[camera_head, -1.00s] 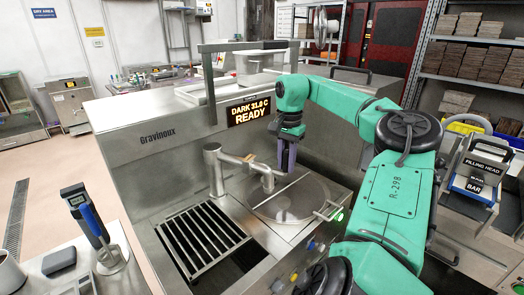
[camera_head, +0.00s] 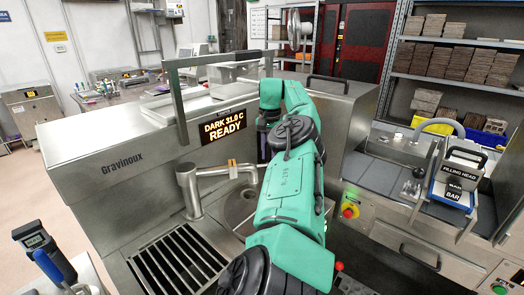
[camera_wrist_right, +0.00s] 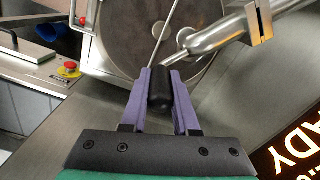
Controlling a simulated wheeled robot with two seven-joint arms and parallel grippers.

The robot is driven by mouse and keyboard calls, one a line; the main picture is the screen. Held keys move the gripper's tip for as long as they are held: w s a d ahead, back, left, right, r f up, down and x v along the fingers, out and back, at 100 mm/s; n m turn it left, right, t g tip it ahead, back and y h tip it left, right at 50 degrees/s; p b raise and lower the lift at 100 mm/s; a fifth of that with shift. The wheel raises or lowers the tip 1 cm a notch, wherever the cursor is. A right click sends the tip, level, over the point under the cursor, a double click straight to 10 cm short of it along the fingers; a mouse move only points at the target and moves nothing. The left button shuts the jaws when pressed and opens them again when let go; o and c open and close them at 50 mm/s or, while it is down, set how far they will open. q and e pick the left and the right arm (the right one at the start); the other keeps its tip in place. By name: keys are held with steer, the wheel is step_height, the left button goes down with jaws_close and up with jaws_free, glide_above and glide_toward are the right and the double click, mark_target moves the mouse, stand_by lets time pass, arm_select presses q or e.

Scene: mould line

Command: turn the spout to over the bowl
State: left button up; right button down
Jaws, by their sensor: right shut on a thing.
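The metal spout (camera_head: 214,172) rises from a post on the machine's top and reaches right over the round bowl (camera_head: 236,212). In the head view my arm hides its far end and much of the bowl. In the right wrist view the spout (camera_wrist_right: 218,35) comes in from the upper right, its bend over the lower right part of the bowl (camera_wrist_right: 125,40). My right gripper (camera_wrist_right: 160,88) has its purple fingers shut on the black grip (camera_wrist_right: 159,92) at the spout's end. My left gripper is in neither view.
A slatted grate (camera_head: 180,262) lies left of the bowl. A tall metal frame (camera_head: 172,95) and the lit display (camera_head: 222,126) stand behind the spout. A red stop button (camera_head: 349,212) sits on the right side. The filling-head unit (camera_head: 458,178) stands further right.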

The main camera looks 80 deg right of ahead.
stand_by(0.3)
steer(key=c, duration=0.7)
jaws_free()
steer(key=shift+w+a, duration=0.1)
steer(key=shift+r, duration=0.1)
step_height(320, 180, up, 8)
steer(key=p, duration=0.4)
steer(key=shift+f, duration=0.25)
